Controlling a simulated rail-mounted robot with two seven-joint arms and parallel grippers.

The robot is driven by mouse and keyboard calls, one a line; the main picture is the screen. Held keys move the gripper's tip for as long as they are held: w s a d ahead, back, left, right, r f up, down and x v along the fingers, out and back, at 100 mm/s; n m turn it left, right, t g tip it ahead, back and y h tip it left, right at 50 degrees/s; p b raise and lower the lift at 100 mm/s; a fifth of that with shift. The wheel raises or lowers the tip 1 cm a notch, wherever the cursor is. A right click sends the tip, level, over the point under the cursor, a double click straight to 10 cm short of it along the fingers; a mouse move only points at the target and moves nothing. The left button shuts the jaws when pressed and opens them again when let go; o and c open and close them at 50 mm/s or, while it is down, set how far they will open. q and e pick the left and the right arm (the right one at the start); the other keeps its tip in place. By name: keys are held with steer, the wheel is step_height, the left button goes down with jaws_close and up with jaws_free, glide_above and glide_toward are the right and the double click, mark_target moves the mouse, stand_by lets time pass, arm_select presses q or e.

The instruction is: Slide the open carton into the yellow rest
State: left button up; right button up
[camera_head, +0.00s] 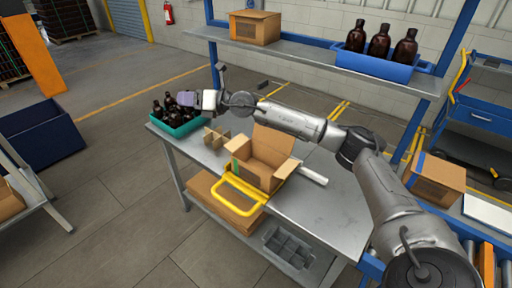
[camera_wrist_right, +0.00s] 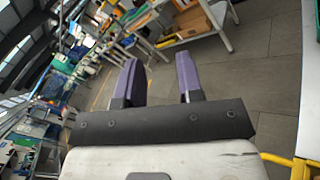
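The open cardboard carton (camera_head: 262,172) stands upright on the workbench in the head view, flaps raised. The yellow rest (camera_head: 238,207) is a low frame at the bench's front edge, and the carton's lower front meets it. I cannot tell how far the carton sits within it. My right gripper (camera_head: 187,99) is up and left of the carton, above the bench and close to the teal crate of bottles. Its purple fingers (camera_wrist_right: 160,82) are apart in the right wrist view, with nothing between them. My left gripper is not in view.
A teal crate (camera_head: 184,130) of amber bottles stands at the bench's left end, with cardboard dividers (camera_head: 215,138) beside it. A white cylinder (camera_head: 313,175) lies right of the carton. The shelf above holds a closed box (camera_head: 255,27) and a blue bin (camera_head: 375,66) of bottles.

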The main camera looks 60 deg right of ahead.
steer(key=s+d+f+n+g+h, duration=0.1)
steer(key=s+d+f+g+h, duration=0.15)
steer(key=f+g, duration=0.35)
steer(key=s+d+f+n+g+h, duration=0.1)
steer(key=s+d+f+g, duration=0.2)
steer(key=f, duration=0.5)
steer(key=s+d+f+m+g+h, duration=0.1)
steer(key=s+d+f+g, duration=0.3)
steer(key=s+g, duration=0.4)
steer(key=shift+s+d+f+h, duration=0.15)
steer(key=shift+s+h, duration=0.7)
steer(key=shift+s, duration=0.2)
steer(key=shift+f, duration=0.1)
steer(key=b, duration=0.2)
glide_above(254, 186)
step_height(254, 186, down, 12)
steer(key=shift+w+d+r, duration=0.1)
steer(key=shift+f, duration=0.95)
